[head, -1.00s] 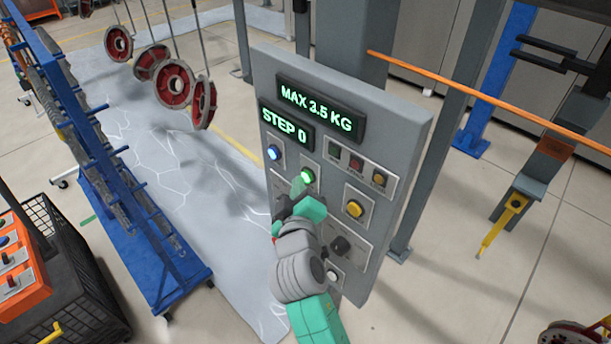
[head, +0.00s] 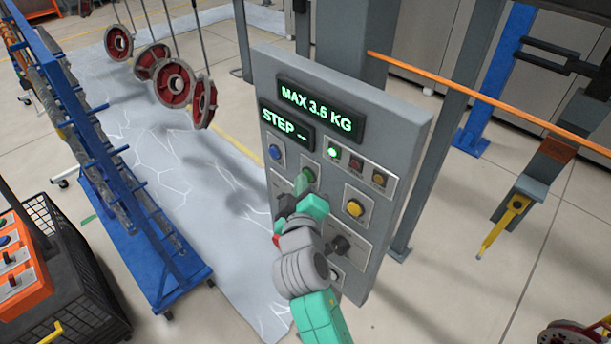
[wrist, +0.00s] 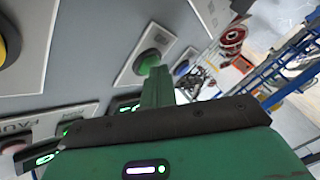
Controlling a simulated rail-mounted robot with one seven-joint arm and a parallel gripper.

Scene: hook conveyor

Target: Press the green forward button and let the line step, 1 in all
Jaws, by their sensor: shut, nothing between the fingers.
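The green button (head: 308,173) is on the upper part of the grey control panel (head: 395,120), right of the blue button (head: 275,152). My gripper (head: 301,186) is shut and empty, its green fingertips at the green button. In the wrist view, the closed fingers (wrist: 158,82) reach up to the green button (wrist: 147,62); whether they press it in is hard to tell. The step display (head: 286,126) reads "STEP –". A small green lamp (head: 334,152) is lit at the panel's right.
A yellow button (head: 354,208) and a black knob (head: 340,244) sit close to my gripper on the panel. Red-and-grey wheels (head: 174,83) hang left of the panel. A blue rack (head: 150,240) and a black crate (head: 85,290) stand farther left.

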